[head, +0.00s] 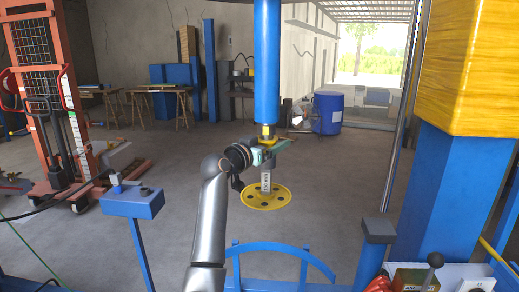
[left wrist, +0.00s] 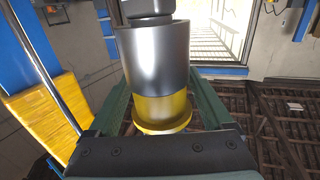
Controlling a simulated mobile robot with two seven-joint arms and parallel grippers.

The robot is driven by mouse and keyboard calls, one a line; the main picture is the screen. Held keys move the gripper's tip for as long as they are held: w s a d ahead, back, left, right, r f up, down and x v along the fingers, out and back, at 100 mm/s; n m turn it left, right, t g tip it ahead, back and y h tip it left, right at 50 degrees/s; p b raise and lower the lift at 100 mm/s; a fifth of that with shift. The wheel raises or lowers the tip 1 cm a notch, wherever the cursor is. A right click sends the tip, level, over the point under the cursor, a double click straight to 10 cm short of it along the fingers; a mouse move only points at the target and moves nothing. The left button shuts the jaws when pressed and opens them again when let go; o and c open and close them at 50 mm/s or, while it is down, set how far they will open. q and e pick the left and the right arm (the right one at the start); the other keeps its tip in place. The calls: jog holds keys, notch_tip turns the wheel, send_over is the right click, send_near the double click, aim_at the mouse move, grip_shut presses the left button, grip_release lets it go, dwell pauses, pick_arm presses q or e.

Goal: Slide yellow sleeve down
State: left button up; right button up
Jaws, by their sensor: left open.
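The yellow sleeve (head: 266,131) is at the lower end of the blue mixer tube (head: 266,65). A shaft (head: 266,182) runs down below it to a yellow disc (head: 267,197) with holes. My left gripper (head: 274,150) is just under the sleeve, at the upper part of the shaft. In the left wrist view, the yellow sleeve (left wrist: 165,107) shows between the open green fingers, next to a smooth grey cylinder (left wrist: 152,60). Whether the fingers touch it I cannot tell. My right gripper is not in view.
A blue frame with a curved rail (head: 280,250) stands below the disc. A blue post with a yellow top (head: 475,65) is close on the right, beside a control box with a lever (head: 435,262). An orange lift (head: 45,90) stands at the left. The floor behind is mostly clear.

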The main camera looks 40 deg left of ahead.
pick_arm(q)
jog(key=s+b, duration=0.2)
jog(key=s, duration=1)
jog(key=shift+d, duration=0.15)
jog(key=s+d+f+m+g, duration=0.1)
jog(key=s+d+f+g, duration=0.25)
jog(key=f, duration=0.55)
jog(key=s+d+f+g, duration=0.2)
jog(key=d+f, duration=0.3)
jog(key=f, duration=0.5)
jog(key=s+d+f+m+g, duration=0.1)
jog(key=s+d+f+g, duration=0.3)
jog(key=f, duration=0.5)
jog(key=s+d+f+g, duration=0.3)
jog(key=s+d+f, duration=0.25)
jog(key=s, duration=0.45)
jog(key=s+d+f+g, duration=0.2)
jog(key=s+d+f, duration=0.4)
jog(key=s, duration=0.5)
jog(key=w+d+f+t+h, duration=0.2)
jog(key=w+f+t, duration=0.3)
jog(key=f, duration=0.5)
jog(key=shift+w+d+f+t+h+p, duration=0.2)
jog(key=shift+d+f+t+h+p, duration=0.15)
jog(key=shift+h+p, duration=0.1)
